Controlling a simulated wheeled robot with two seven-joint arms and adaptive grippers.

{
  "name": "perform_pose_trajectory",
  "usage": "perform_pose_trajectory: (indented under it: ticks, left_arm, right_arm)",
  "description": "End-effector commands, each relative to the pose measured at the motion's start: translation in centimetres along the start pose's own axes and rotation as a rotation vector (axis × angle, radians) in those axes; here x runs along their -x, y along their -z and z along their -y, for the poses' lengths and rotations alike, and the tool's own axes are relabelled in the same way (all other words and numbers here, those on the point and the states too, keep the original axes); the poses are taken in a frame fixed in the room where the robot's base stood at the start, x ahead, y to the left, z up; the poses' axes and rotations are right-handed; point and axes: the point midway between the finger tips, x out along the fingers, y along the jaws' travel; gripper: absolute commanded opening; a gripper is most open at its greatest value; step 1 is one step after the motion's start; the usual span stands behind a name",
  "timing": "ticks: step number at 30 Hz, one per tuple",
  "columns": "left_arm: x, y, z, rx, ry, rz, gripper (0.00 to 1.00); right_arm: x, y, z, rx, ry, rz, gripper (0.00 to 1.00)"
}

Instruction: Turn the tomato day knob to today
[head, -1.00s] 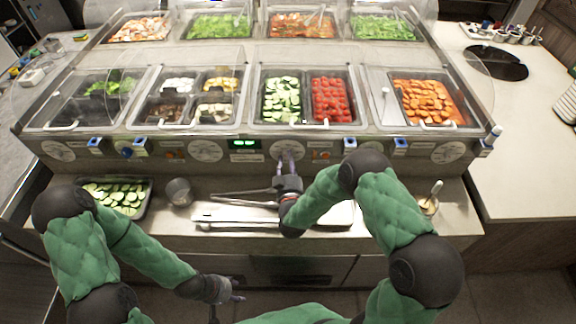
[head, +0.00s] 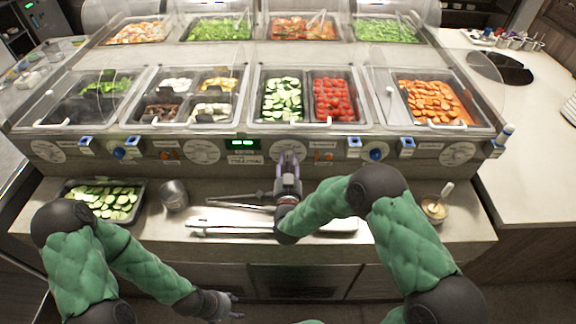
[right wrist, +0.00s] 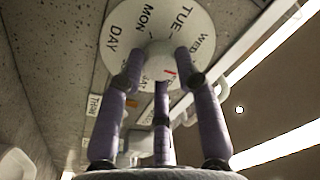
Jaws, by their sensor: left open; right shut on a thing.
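The day knob (right wrist: 152,58) is a round pale dial on the counter's front panel, below the well with sliced cucumber (head: 281,98) and red tomatoes (head: 332,98). The right wrist view shows DAY, MON, TUE and WED on its face and a small red mark near the hub. My right gripper (head: 289,160) is shut on its hub, with purple fingers around it; they hide part of the lettering. A small label (right wrist: 93,105) sits beside the dial, too small to read surely. My left gripper (head: 232,305) is open and empty, low in front of the counter.
Other dials (head: 202,151) and blue knobs (head: 375,155) line the panel, with a green display (head: 242,143) left of the gripped dial. On the ledge below are a cucumber tray (head: 140,203), a metal cup (head: 174,195) and long utensils (head: 225,226).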

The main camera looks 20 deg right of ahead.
Motion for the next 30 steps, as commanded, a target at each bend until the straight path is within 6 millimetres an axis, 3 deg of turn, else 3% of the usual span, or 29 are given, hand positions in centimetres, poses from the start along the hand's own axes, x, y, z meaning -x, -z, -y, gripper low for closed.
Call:
perform_pose_trajectory:
  ticks: [19,20,22,30]
  left_arm:
    - [-0.38,0.02,0.14,0.0,0.0,0.0,0.52]
    - [-0.38,0.02,0.14,0.0,0.0,0.0,0.52]
    - [-0.38,0.02,0.14,0.0,0.0,0.0,0.52]
    - [-0.4,0.02,0.14,0.0,0.0,0.0,0.52]
  right_arm:
    - [-0.32,0.56,0.21,-0.054,-0.001,-0.016,0.01]
    - [-0.32,0.57,0.21,-0.054,-0.001,-0.017,0.39]
    - [-0.31,0.55,0.19,-0.053,-0.001,-0.016,0.57]
    - [-0.15,0.25,0.06,-0.051,-0.003,-0.009,0.57]
